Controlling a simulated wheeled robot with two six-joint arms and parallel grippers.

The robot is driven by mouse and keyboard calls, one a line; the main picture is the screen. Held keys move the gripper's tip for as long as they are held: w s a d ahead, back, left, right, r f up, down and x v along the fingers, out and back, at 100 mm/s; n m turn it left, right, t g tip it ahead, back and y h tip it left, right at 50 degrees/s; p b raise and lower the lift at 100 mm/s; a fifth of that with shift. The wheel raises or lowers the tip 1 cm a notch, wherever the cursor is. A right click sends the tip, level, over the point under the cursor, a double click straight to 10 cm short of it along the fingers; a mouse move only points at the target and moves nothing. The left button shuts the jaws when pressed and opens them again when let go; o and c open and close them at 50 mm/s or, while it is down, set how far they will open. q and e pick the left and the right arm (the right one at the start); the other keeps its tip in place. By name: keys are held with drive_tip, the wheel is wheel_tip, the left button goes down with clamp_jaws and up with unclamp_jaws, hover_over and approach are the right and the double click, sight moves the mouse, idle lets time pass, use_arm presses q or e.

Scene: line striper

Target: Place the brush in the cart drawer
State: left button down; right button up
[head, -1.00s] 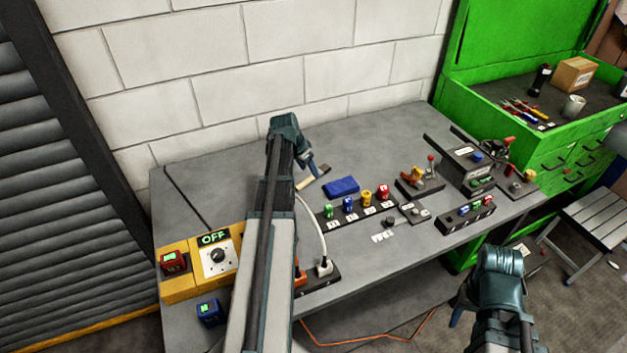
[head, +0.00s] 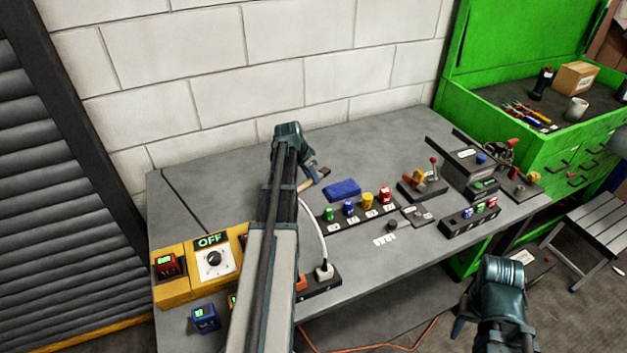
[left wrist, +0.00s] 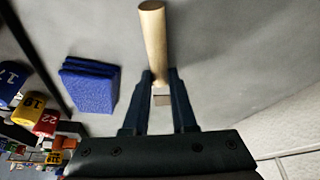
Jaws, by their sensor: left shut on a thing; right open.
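The brush is held in my left gripper (head: 312,172). In the left wrist view its pale wooden handle (left wrist: 153,40) points away from me between the two dark fingers, with a short metal part between the fingertips. In the head view the brush (head: 309,184) shows as a small wooden piece at the fingertips, over the back of the workbench. I cannot tell if it touches the bench. The green cart (head: 540,150) stands at the right, with its drawers (head: 575,165) seeming closed. My right gripper (head: 490,310) is at the lower right, empty, in front of the bench.
A blue sponge-like block (head: 342,188) lies beside the brush. Numbered coloured blocks sit in a dark rack (head: 345,216). Tools, a box (head: 575,77) and a mug (head: 577,108) stand on the cart top. A stool (head: 590,220) stands before the cart.

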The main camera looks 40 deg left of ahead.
sight(311, 179)
use_arm(q)
drive_tip(key=shift+r, duration=0.1)
wheel_tip(311, 179, up, 8)
drive_tip(key=p, duration=0.8)
idle(0.6)
